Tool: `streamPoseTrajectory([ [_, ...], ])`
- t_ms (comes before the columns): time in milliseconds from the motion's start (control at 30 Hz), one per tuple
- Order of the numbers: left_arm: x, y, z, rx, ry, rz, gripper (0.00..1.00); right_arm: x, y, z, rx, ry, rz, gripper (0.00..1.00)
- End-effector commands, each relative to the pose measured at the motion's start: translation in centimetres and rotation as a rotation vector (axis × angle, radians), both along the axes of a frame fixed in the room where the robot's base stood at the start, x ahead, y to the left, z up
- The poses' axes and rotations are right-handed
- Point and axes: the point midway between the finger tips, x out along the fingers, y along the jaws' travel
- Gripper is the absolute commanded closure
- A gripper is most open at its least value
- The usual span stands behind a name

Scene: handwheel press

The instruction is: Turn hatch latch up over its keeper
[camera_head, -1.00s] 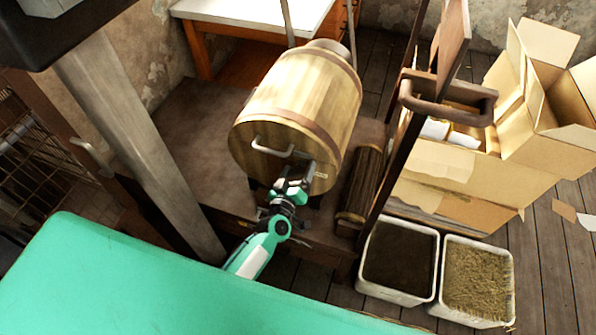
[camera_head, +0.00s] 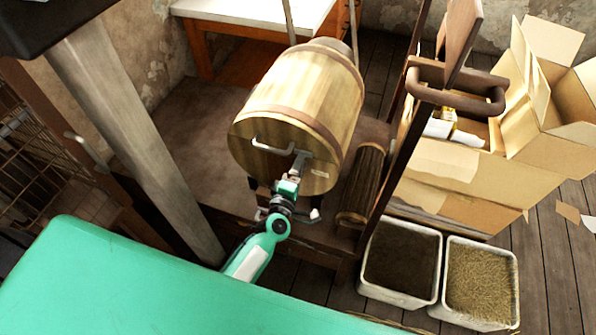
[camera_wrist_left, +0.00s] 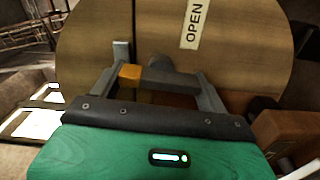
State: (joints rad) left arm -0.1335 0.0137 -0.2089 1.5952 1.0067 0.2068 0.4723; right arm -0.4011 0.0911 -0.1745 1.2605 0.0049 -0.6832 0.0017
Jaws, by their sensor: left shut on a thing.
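The hatch is the round wooden front (camera_head: 262,160) of a barrel with dark hoops. The grey metal latch (camera_head: 299,162) is on its lower right part, slanting down to my left gripper (camera_head: 289,186). In the left wrist view, the dark latch bar (camera_wrist_left: 168,77) with an orange end lies between the fingers of my left gripper (camera_wrist_left: 158,86), which is shut on it. A grey upright piece (camera_wrist_left: 121,52) stands beside the orange end, near a dark seam; I cannot tell whether it is the keeper. My right gripper is out of view.
A bent grey handle (camera_head: 272,147) sticks out left of the latch. A dark post with a looped handle (camera_head: 455,92) stands right of the barrel. Two bins (camera_head: 400,297) and open cardboard boxes (camera_head: 480,190) are further right. A grey column (camera_head: 130,130) rises at left.

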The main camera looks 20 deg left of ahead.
Motion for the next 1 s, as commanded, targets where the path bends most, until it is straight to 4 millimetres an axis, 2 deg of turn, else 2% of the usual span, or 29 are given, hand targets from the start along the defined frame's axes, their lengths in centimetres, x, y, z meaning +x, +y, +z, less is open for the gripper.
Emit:
streamPoseTrajectory([
  [300, -0.04, 0.03, -0.14, -0.091, 0.005, 0.000, 0.46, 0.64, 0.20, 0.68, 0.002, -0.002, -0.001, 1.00],
  [767, -0.05, 0.01, -0.19, -0.102, 0.006, 0.000, 0.46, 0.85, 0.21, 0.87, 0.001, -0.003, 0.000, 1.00],
  [800, -0.05, 0.01, -0.19, -0.101, 0.006, 0.000, 0.18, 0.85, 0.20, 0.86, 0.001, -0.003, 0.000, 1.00],
  [900, -0.04, 0.01, -0.16, -0.101, 0.005, 0.000, 0.02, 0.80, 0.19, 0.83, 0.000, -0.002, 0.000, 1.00],
  [1000, -0.02, 0.01, -0.12, -0.100, 0.004, 0.000, 0.02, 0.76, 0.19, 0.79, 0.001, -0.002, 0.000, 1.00],
])
